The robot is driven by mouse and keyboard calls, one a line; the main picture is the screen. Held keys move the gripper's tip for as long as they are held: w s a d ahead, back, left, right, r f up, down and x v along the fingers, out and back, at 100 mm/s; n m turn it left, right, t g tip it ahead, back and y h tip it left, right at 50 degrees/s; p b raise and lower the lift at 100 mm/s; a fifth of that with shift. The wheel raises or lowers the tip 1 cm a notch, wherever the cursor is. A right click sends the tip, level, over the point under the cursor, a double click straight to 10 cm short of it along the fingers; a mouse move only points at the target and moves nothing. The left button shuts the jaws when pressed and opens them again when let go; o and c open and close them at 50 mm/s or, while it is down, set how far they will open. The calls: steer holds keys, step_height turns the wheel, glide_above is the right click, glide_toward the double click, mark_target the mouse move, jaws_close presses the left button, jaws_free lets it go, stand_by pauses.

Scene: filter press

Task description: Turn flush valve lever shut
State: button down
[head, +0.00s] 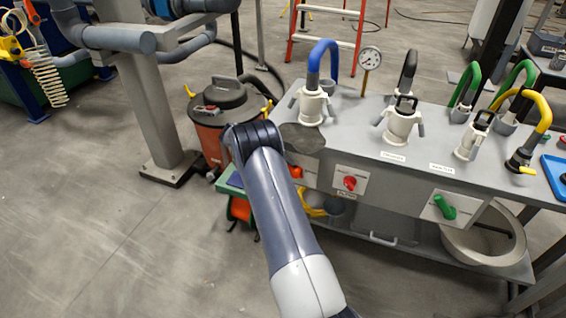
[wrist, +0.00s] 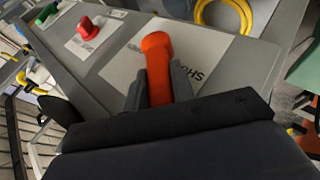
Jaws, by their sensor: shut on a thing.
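The orange lever (wrist: 157,62) stands out from a white labelled plate (wrist: 205,58) on the grey panel in the wrist view. My gripper (wrist: 158,84) is shut on this lever, with one dark finger on each side of it. The lever's lower part is hidden behind my gripper's dark body. The lettering on the plate is partly covered. In the head view a small orange part of the lever (head: 296,172) shows just right of my arm. My arm hides the gripper there.
A red lever (head: 350,183) and a green lever (head: 445,207) are along the same bench front (head: 395,199). Hoses and white fittings (head: 313,105) stand on the bench top. An orange-black vacuum (head: 222,108) stands left of the bench. The floor at left is clear.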

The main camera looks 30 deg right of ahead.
steer(key=c, duration=1.2)
jaws_free()
steer(key=v, duration=1.1)
steer(key=shift+p, duration=0.35)
steer(key=shift+f, duration=0.15)
steer(key=x, duration=1)
steer(key=shift+s+d+f+b, duration=0.1)
steer(key=shift+d+b, duration=0.15)
steer(key=shift+b, duration=0.1)
steer(key=shift+s+d+p, duration=0.15)
steer(key=shift+p, duration=0.35)
steer(key=shift+f+b, duration=0.1)
steer(key=shift+b, duration=0.25)
